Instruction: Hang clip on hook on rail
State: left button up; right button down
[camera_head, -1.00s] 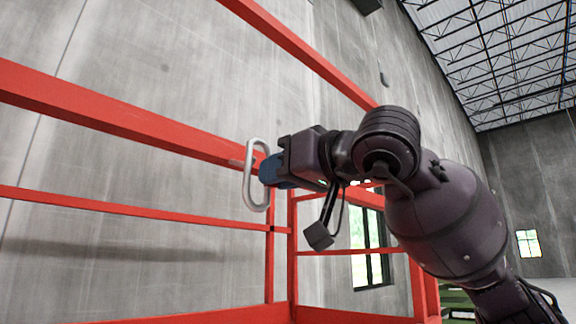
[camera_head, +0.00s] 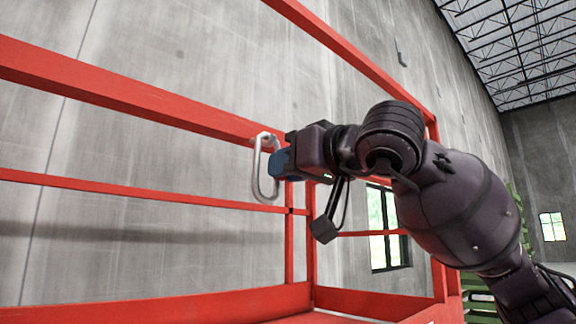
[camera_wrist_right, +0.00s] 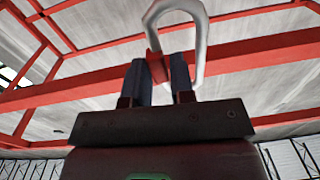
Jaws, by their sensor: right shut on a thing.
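The clip (camera_head: 256,168) is a pale grey metal loop, held upright in front of the upper red rail (camera_head: 130,98) in the head view. My right gripper (camera_head: 277,164) is shut on one side of it. In the right wrist view, the clip (camera_wrist_right: 202,50) arches above the blue fingers of my right gripper (camera_wrist_right: 159,78), with a small red part between them. A small grey stub (camera_head: 257,139) shows at the clip's upper left; I cannot tell whether it is the hook or part of the clip. My left gripper is not in view.
A lower red rail (camera_head: 130,193) and red posts form a railing around my arm. A grey concrete wall (camera_head: 180,60) stands behind. A window (camera_head: 383,225) shows at the right. The space left of the clip, in front of the wall, looks clear apart from the rails.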

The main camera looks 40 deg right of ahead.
jog(key=shift+f, duration=0.1)
jog(key=c, duration=0.9)
grip_release()
jog(key=s+d+b, duration=0.1)
jog(key=s+b, duration=0.2)
jog(key=s, duration=0.7)
jog(key=shift+s, duration=0.35)
jog(key=shift+d, duration=0.1)
